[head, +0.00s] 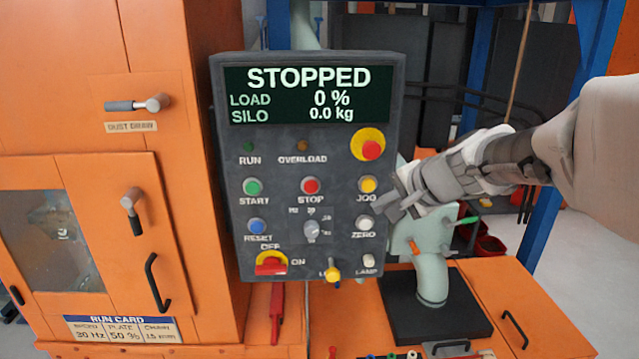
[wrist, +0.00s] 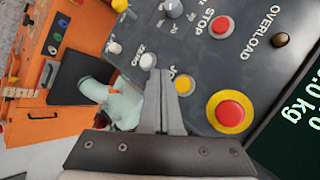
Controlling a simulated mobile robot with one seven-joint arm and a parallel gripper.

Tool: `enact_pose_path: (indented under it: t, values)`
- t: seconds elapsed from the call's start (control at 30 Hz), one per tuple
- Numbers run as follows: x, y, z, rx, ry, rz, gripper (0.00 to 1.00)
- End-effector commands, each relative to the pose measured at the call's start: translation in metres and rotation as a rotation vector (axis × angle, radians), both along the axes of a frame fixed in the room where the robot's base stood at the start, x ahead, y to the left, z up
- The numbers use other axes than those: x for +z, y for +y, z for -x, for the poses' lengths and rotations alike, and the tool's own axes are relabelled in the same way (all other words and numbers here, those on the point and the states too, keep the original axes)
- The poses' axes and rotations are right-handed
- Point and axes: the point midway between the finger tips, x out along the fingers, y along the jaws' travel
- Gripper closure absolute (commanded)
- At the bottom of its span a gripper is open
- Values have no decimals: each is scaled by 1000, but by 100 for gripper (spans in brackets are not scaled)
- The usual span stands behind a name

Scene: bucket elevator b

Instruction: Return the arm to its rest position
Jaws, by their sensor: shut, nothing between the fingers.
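My gripper (head: 386,203) is at the right edge of the grey control panel (head: 283,165) in the head view, near the yellow JOG button and the white ZERO button. My arm reaches in from the right. In the wrist view my gripper's fingers (wrist: 163,75) are together with nothing between them, in front of the panel near the JOG button (wrist: 184,85). I cannot tell whether the fingertips touch the panel. The panel's screen (head: 307,94) reads STOPPED, LOAD 0 %, SILO 0.0 kg.
A red emergency button on a yellow base (head: 370,147) sits above JOG. An orange cabinet (head: 100,190) with handles stands left. A pale green pipe (head: 432,280) on a black plate stands below my arm. Blue posts (head: 560,190) stand behind at right.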

Motion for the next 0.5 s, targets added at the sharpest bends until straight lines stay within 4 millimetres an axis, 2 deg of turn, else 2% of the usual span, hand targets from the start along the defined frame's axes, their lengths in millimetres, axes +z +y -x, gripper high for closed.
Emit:
enact_pose_path:
  t: [0.3, 0.37, 0.47, 0.5]
  values:
    - [1, 3, 4, 14, 1, 11, 100]
    - [2, 7, 13, 43, 2, 36, 100]
    - [3, 20, 40, 129, 6, 117, 100]
    - [2, 25, 56, 174, 10, 162, 100]
